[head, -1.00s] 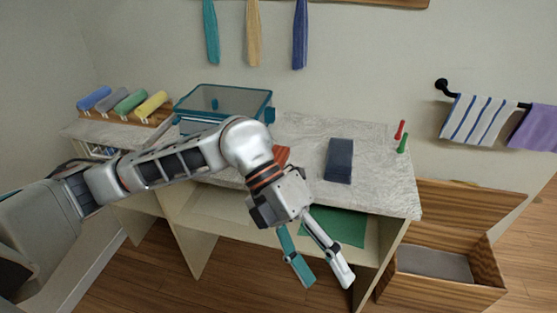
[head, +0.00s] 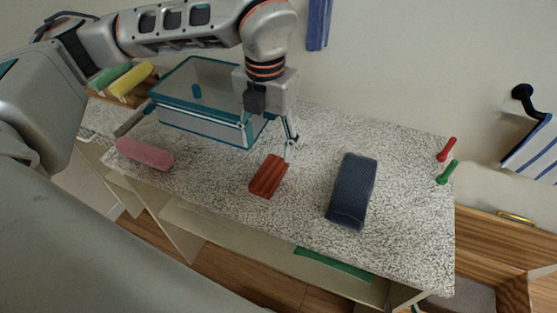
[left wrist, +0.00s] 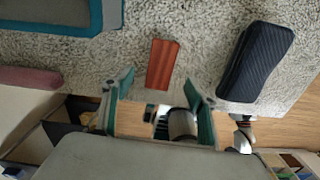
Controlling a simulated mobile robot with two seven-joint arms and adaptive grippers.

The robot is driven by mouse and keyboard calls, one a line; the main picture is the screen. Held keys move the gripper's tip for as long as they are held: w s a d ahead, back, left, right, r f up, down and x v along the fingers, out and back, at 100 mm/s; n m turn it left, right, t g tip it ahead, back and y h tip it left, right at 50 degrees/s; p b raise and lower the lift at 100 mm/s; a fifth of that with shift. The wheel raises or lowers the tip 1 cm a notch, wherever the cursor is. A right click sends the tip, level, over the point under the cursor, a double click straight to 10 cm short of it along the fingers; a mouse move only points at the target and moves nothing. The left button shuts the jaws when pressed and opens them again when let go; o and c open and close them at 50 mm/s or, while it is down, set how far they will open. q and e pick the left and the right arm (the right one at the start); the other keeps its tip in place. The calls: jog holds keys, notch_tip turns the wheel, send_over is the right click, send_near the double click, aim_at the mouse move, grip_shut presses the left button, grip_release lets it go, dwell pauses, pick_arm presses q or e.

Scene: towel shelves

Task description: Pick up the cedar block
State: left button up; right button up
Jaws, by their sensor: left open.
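The cedar block (head: 268,176) is a reddish-brown, grooved block lying on the speckled light countertop, between the teal-rimmed clear bin and a dark blue block. It also shows in the left wrist view (left wrist: 162,64), just beyond the fingertips. My left gripper (head: 270,138) is open and empty, above the counter just behind the block and in front of the bin. In the left wrist view its teal fingers (left wrist: 158,86) stand apart on either side of the block's line, not touching it. My right gripper is not in view.
The clear bin (head: 205,100) stands close behind the left gripper. A dark blue ribbed block (head: 352,190) lies to the right, a pink roll (head: 145,154) to the left. Red (head: 447,149) and green (head: 447,172) pegs stand at the right edge. The counter around the cedar block is clear.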

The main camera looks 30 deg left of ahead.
aim_at(269, 172)
pick_arm(q)
jog(key=f, duration=0.7)
jog(key=shift+s+d+f, duration=0.15)
jog(key=shift+s+f, duration=0.15)
jog(key=shift+f, duration=0.05)
jog(key=c, duration=1.2)
